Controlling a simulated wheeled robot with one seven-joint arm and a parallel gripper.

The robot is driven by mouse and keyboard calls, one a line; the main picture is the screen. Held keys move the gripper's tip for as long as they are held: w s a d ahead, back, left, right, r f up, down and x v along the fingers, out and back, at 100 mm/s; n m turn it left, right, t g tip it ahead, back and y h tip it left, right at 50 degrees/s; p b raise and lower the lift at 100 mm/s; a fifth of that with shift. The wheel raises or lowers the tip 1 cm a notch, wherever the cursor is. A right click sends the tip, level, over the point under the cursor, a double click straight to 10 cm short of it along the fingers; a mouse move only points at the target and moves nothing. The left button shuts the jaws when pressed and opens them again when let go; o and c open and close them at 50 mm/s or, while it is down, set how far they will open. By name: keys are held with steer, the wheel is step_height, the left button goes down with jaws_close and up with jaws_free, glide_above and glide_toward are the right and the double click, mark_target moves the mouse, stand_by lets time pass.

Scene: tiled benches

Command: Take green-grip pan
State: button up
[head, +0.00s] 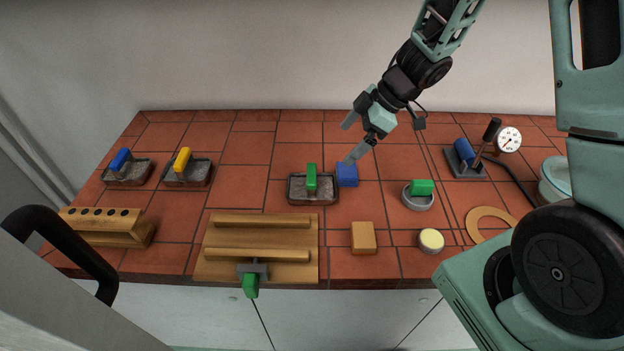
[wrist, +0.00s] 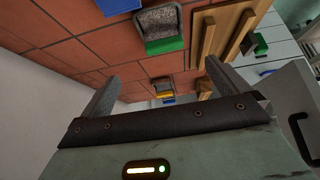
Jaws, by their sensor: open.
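The green-grip pan (head: 299,193) is a dark grey rectangular pan with an upright green grip (head: 312,177), standing on the tiled bench left of a blue block. In the wrist view the pan (wrist: 159,21) is at the top, with its green grip (wrist: 164,45) towards the lower side. My gripper (head: 354,137) is open and empty, in the air behind and to the right of the pan. Its two fingers show spread apart in the wrist view (wrist: 160,73), with nothing between them at close range.
A blue block (head: 347,175) sits just right of the pan. Similar pans with a yellow grip (head: 182,160) and a blue grip (head: 120,159) stand further left. A wooden rack (head: 260,232) lies in front, and a round grey dish (head: 417,203) holding a green block is at right.

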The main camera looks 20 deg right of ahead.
mark_target(308, 183)
steer(key=b+x, duration=0.1)
steer(key=x, duration=1)
steer(key=shift+s+a+f+b, duration=0.1)
steer(key=shift+f+b, duration=0.2)
steer(key=shift+b, duration=0.05)
steer(key=shift+a+x, duration=0.15)
steer(key=shift+x, duration=1.3)
steer(key=shift+a+x, duration=0.2)
steer(key=shift+x, duration=1.25)
steer(key=shift+r, duration=0.2)
steer(key=c, duration=1.2)
steer(key=shift+c, duration=0.2)
